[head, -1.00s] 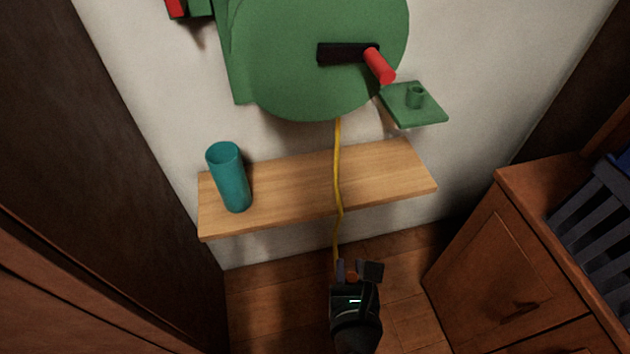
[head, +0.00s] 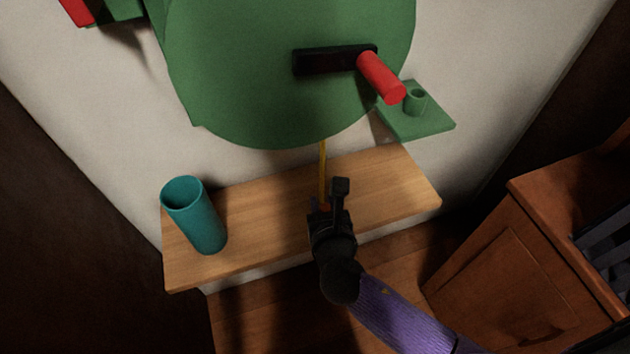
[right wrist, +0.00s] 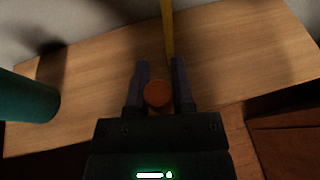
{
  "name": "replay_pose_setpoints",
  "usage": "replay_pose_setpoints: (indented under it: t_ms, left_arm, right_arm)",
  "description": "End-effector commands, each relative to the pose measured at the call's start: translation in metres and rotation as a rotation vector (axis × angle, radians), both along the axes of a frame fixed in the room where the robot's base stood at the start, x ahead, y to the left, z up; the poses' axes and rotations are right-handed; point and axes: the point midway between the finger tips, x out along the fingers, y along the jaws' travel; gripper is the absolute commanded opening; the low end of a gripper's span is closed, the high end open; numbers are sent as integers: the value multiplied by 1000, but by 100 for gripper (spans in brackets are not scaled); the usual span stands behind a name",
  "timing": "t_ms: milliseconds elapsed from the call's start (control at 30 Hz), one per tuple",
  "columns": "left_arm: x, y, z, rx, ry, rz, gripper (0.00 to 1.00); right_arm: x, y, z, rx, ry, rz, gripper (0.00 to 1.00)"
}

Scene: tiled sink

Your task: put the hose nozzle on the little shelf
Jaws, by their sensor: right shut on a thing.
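The hose nozzle (right wrist: 157,94) shows its round orange end between the two fingers of my right gripper (right wrist: 159,84) in the right wrist view. The gripper is shut on it. In the head view my right gripper (head: 328,193) is over the wooden board, below the hose reel, and mostly hides the nozzle. The yellow hose (head: 323,165) runs from under the reel to the gripper. The little green shelf (head: 430,125), with a small upright green ring on it, is on the wall to the upper right of the gripper. My left gripper is out of view.
The large green hose reel (head: 270,110) with a red-handled crank (head: 381,78) sticks out left of the little shelf. A teal cup (head: 200,225) stands on the left of the wooden board (head: 260,205). A wooden cabinet (head: 510,270) stands at the right.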

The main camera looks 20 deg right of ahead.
Motion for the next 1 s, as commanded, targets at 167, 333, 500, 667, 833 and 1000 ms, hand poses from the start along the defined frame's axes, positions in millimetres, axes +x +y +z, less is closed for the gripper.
replay_pose_setpoints:
  t_ms: [167,333,500,667,833,1000]
  left_arm:
    - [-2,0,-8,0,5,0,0]
    - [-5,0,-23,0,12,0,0]
    - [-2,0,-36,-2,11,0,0]
    - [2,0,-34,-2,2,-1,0]
    - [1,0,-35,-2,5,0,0]
    - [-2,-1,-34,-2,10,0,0]
  right_arm:
    - [22,-3,-2,0,0,0,0]
    - [56,-9,-4,0,-1,-1,0]
    - [64,-10,-10,1,4,1,0]
    - [64,-10,-6,0,1,1,0]
    - [64,-10,-10,-1,2,0,0]
    - [64,-10,-9,0,1,1,65]
